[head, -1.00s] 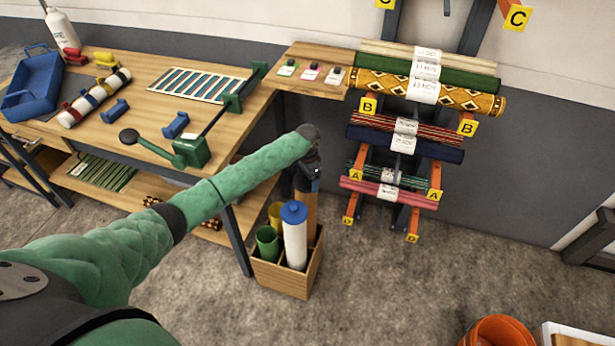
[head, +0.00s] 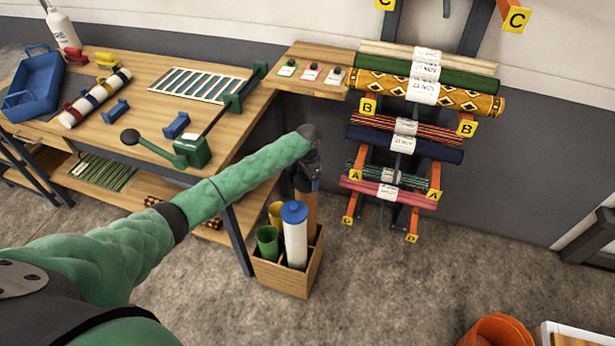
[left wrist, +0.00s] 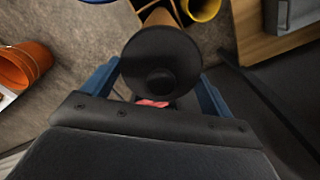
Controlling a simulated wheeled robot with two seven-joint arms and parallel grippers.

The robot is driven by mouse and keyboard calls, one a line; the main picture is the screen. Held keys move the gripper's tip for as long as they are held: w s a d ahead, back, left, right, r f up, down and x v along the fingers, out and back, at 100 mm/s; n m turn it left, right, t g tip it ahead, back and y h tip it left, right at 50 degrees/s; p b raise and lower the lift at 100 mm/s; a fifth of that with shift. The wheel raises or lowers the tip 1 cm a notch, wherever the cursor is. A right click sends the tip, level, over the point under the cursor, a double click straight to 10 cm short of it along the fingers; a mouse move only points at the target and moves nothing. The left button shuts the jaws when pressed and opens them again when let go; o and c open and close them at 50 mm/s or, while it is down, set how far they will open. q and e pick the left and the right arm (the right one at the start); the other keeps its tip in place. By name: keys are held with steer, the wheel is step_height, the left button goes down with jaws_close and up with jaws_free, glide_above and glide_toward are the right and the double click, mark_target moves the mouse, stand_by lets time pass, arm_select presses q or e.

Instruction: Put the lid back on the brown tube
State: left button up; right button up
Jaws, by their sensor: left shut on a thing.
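The brown tube (head: 312,212) stands upright in the back right of a wooden box, partly hidden by the white tube in the head view. It also shows in the left wrist view (left wrist: 158,17) behind the lid. My left gripper (head: 308,184) is just above the tube, pointing down. In the left wrist view, its blue fingers (left wrist: 160,90) are shut on a round black lid (left wrist: 160,62) with a raised middle. The lid covers most of the tube from this side, so I cannot tell whether they touch. My right gripper is out of view.
The wooden box (head: 292,279) also holds a white tube with a blue lid (head: 295,235), an open green tube (head: 267,243) and a yellow tube (head: 276,214). The workbench (head: 235,150) is left, the rug rack (head: 408,150) behind right. An orange bucket (head: 497,332) stands front right.

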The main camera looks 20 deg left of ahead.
arm_select(q)
steer(key=shift+f+p, duration=0.15)
steer(key=shift+p, duration=0.15)
stand_by(0.9)
steer(key=shift+p, duration=0.35)
stand_by(0.5)
steer(key=o, duration=0.8)
steer(key=shift+r+p, duration=3.25)
steer(key=shift+r, duration=0.25)
